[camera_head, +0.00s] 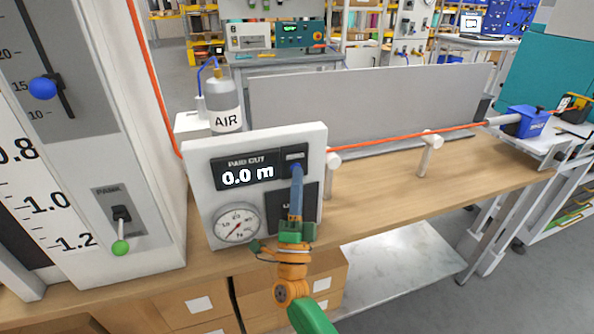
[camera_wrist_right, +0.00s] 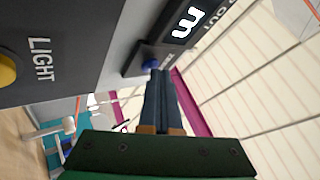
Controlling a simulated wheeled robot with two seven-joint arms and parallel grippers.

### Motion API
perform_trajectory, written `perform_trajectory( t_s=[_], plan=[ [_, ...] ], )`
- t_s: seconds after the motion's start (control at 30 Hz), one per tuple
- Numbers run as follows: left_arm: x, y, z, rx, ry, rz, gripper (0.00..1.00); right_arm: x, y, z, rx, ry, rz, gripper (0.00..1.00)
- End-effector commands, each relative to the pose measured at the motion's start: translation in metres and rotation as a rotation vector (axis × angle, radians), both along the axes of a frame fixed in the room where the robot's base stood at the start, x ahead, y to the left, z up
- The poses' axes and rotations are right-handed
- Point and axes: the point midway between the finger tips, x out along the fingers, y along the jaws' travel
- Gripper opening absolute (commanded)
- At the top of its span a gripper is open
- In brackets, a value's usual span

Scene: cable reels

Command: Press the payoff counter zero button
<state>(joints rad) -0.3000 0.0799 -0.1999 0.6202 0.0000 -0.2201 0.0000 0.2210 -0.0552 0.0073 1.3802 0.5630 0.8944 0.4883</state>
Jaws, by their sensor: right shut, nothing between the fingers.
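The payoff counter (camera_head: 199,166) is a pale panel on the wooden bench, with a dark "PAID OUT" display (camera_head: 247,174) reading 0.0 m. Its blue zero button (camera_wrist_right: 151,64) sits on a dark plate beside the display in the right wrist view. My right gripper (camera_head: 297,172) is shut and empty, its blue-grey fingers pointing up at the panel. In the right wrist view, its fingertips (camera_wrist_right: 157,73) are at the lower edge of the button and partly cover it. Whether they touch it or stop just short, I cannot tell. My left gripper is not in view.
A round gauge (camera_head: 237,225) and a dark plate lie lower on the panel; a yellow button (camera_wrist_right: 5,70) marked LIGHT shows in the wrist view. An orange cable (camera_head: 385,141) runs right over a guide post (camera_head: 428,155). An AIR bottle (camera_head: 222,100) stands behind.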

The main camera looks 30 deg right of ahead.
Motion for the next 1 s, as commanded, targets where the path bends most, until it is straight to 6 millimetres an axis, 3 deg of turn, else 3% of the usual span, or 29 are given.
perform_trajectory(
  t_s=[0.83,1.0],
  plan=[
    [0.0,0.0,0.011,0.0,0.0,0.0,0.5,-0.017,0.004,0.0,0.001,0.001,0.0,0.0],
    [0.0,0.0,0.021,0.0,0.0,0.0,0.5,-0.032,0.008,0.002,0.0,0.002,0.001,0.0]
  ],
)
